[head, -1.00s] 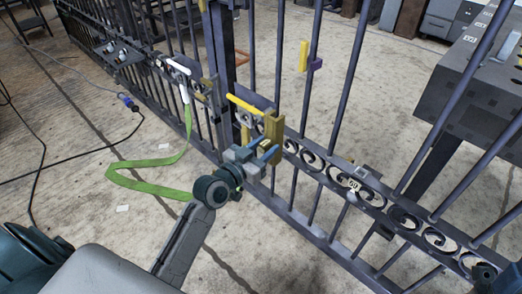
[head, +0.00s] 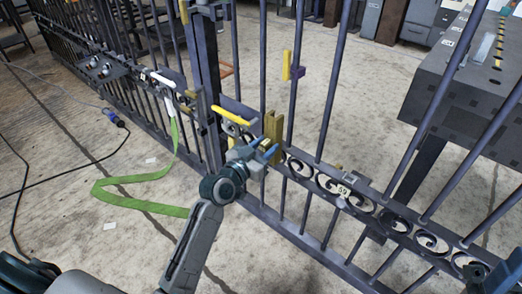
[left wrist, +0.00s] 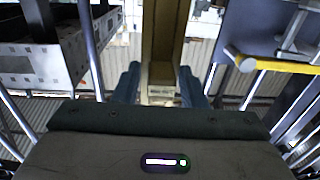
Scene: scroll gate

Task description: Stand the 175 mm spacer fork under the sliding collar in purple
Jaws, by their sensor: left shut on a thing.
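The spacer fork is a tall brass-coloured channel (head: 273,138), held upright in front of the gate's scroll band. My left gripper (head: 268,153) is shut on its lower part. In the left wrist view the fork (left wrist: 162,40) rises between the two blue fingers (left wrist: 160,85). The purple sliding collar (head: 298,73) sits on an upright gate bar, with a yellow block (head: 287,64) beside it. The collar is higher than the fork and a little to its right in the head view. The fork is apart from the collar. My right gripper cannot be made out.
A yellow handle (head: 231,115) sticks out by the gate post, left of the fork; it also shows in the left wrist view (left wrist: 275,65). A green strap (head: 145,208) lies on the floor. A grey table (head: 455,85) stands behind the gate at right. The gate bars are close together.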

